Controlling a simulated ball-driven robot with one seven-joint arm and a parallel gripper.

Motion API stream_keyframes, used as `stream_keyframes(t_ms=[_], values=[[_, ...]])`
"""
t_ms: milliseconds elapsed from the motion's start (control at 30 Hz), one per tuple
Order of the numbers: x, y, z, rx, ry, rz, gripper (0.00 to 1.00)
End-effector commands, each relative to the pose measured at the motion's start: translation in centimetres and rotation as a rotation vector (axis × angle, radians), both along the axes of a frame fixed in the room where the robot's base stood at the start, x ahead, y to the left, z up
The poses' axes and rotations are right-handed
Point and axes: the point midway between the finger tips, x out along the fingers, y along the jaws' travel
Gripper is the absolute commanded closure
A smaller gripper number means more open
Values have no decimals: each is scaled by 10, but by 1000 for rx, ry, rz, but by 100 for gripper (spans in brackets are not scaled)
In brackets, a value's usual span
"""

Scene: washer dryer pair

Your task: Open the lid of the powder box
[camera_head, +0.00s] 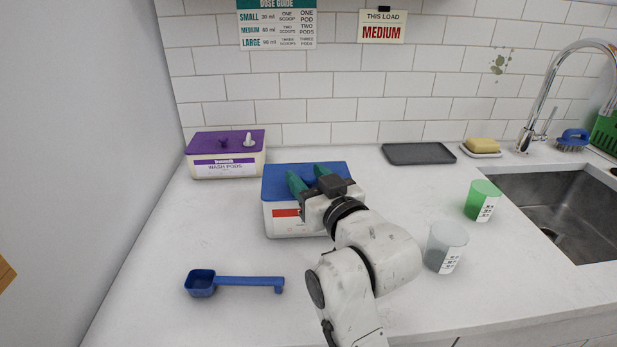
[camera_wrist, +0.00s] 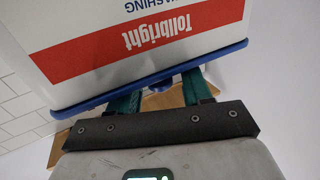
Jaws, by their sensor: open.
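The powder box (camera_head: 283,219) is white with a red label and stands on the counter in the head view. Its blue lid (camera_head: 297,177) is down on it. In the wrist view the box (camera_wrist: 75,22) shows upside down, with the lid's blue rim (camera_wrist: 90,106) and a small front tab (camera_wrist: 162,84). My gripper (camera_head: 309,177) is open, its green fingers level over the front part of the lid. In the wrist view the gripper (camera_wrist: 160,88) has a finger on each side of the tab. The fingertips are partly hidden by the rim; contact is unclear.
A purple-lidded wash pods box (camera_head: 225,170) stands back left. A blue scoop (camera_head: 235,282) lies front left. A clear grey cup (camera_head: 444,248) and a green cup (camera_head: 482,201) stand right of my arm, before the sink (camera_head: 570,210). A dark tray (camera_head: 418,153) lies behind.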

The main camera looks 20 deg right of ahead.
Motion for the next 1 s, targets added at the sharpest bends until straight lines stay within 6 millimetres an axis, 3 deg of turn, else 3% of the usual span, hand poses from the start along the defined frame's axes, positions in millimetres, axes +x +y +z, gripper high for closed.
stream_keyframes(t_ms=[300,800,1000], values=[[2,0,0,0,0,0,51],[2,0,0,0,0,0,99],[2,0,0,0,0,0,100]])
